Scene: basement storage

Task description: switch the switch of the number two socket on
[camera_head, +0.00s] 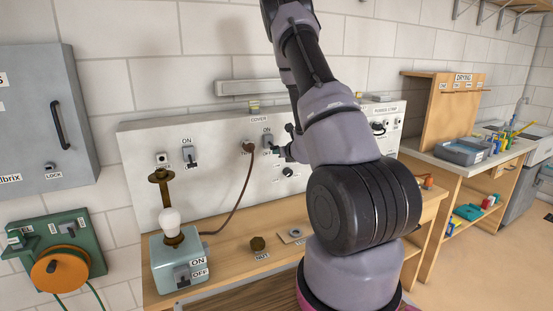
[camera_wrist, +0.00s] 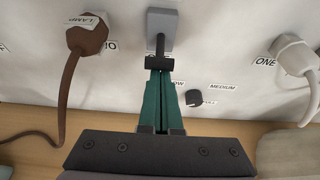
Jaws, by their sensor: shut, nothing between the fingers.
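A switch with a grey plate (camera_wrist: 162,24) and a dark lever sits on the white panel, right of the brown plug (camera_wrist: 88,36) tagged LAMP. The label by that plug is partly hidden. In the head view the switch (camera_head: 268,140) has ON above it, beside the brown plug (camera_head: 249,147). My gripper (camera_wrist: 160,64) is shut and empty, its green fingers together with dark tips right at the lever's lower end. I cannot tell whether they touch it. My gripper (camera_head: 284,153) is just right of and below the switch in the head view. The lever seems to point down.
A white plug (camera_wrist: 292,52) tagged ONE is on the right, and a small black knob (camera_wrist: 194,97) is below. Another ON switch (camera_head: 190,156) is farther left. A lamp box with a bulb (camera_head: 170,220) stands on the wooden bench (camera_head: 228,258), with a brown cord to the plug.

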